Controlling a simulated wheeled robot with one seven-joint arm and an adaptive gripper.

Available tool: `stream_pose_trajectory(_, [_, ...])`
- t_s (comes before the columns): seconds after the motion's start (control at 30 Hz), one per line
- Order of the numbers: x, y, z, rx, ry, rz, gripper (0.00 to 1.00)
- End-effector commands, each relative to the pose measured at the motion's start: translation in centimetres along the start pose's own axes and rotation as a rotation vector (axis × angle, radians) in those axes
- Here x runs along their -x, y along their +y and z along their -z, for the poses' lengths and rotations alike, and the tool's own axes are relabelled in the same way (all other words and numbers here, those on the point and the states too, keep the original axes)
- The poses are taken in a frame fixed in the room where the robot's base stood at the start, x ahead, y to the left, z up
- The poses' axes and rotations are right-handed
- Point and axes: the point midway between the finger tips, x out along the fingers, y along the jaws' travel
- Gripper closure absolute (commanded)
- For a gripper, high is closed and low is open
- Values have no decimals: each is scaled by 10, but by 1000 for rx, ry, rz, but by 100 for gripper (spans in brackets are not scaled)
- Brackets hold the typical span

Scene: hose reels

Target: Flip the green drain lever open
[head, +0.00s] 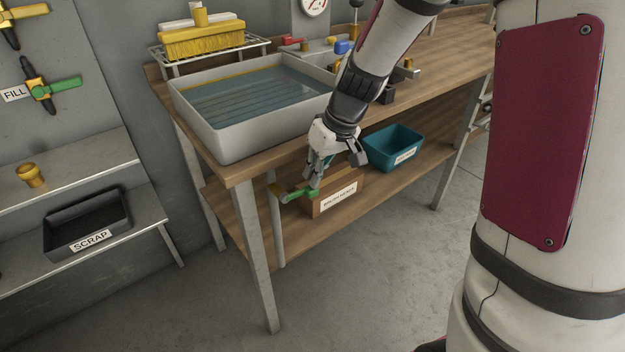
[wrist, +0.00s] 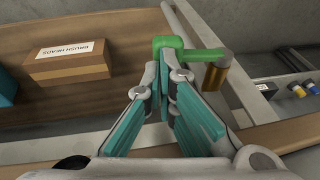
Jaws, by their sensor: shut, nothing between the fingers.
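The green drain lever (head: 302,194) is below the front edge of the bench, under the grey water basin (head: 222,142). In the wrist view the green lever (wrist: 192,52) runs to the right from a green block end, with a brass-coloured pipe piece (wrist: 214,77) at its right end. My gripper (head: 317,182) points down and is just above the lever in the head view. In the wrist view my gripper (wrist: 166,72) is shut and empty, with its fingertips close to the lever's left end. I cannot tell whether they touch it.
A brush-heads box (head: 335,197) and a teal bin (head: 393,148) stand on the lower shelf. A bench leg (head: 257,260) is near the lever. A green-handled valve (head: 66,87) beside a FILL label is on the left wall. A black scrap tray (head: 88,222) sits below. The floor in front is clear.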

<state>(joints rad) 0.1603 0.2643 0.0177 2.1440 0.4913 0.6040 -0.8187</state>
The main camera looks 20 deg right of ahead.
Motion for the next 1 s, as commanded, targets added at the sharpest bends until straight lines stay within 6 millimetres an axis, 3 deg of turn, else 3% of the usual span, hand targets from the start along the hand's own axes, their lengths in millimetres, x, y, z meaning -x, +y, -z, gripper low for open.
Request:
stream_pose_trajectory(0.37, [-15,8,-4,-24,4,94,100])
stream_pose_trajectory(1.0, [-8,7,-2,-24,4,93,100])
